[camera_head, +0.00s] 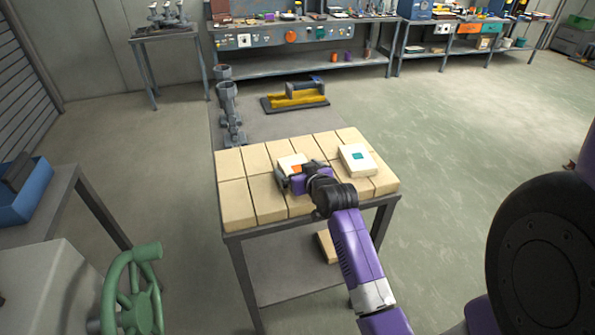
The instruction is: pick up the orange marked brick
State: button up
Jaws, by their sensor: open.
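The orange marked brick (291,161) is a pale block with an orange patch, lying on the tan brick-topped table (236,203). My gripper (287,179) is open at the near side of this brick, and the wrist hides part of the patch and the brick's near edge. I cannot tell whether the fingers touch the brick or stand around it. A second pale brick with a teal patch (357,160) lies to the right on the same table, apart from my gripper.
A green handwheel (132,292) stands at the lower left, and a side table with a blue bin (22,191) is at the left. A loose brick (326,246) lies on the shelf below. A yellow-and-black tool (294,97) lies behind the table. Open floor extends to the right.

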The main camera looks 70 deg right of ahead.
jog(key=shift+c, duration=0.2)
jog(key=c, duration=1.5)
jog(key=shift+c, duration=1)
jog(key=shift+r, duration=0.1)
